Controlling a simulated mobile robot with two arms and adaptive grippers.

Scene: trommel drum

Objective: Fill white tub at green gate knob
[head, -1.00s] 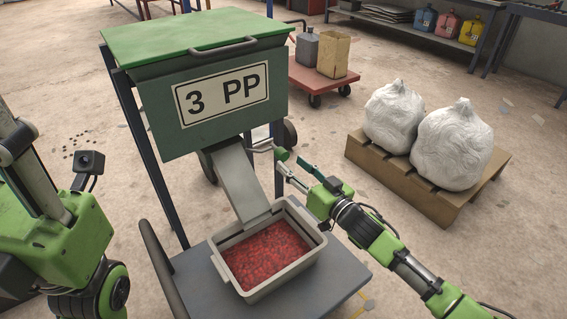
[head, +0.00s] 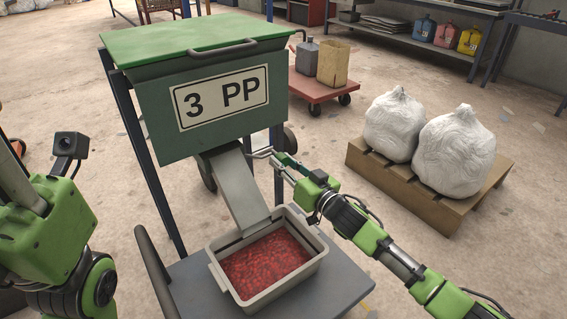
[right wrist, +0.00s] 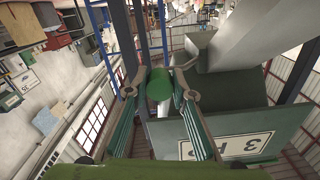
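The white tub (head: 317,262) stands on the grey platform under the chute (head: 243,190), and red pellets (head: 265,263) fill it to a little below the rim. No pellets show on the visible chute surface. My right gripper (head: 277,161) is at the side of the chute, by the gate lever. In the right wrist view, the round green gate knob (right wrist: 159,84) lies between the fingers of my right gripper (right wrist: 160,88). The fingers look open, with narrow gaps beside the knob. My left arm is at the left edge; its fingers are out of the picture.
The green hopper (head: 215,100), marked 3 PP, stands above the tub. A wooden pallet (head: 420,190) with two white sacks (head: 452,150) is at the right. A red cart (head: 325,88) stands behind. Open floor lies between the cart and the pallet.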

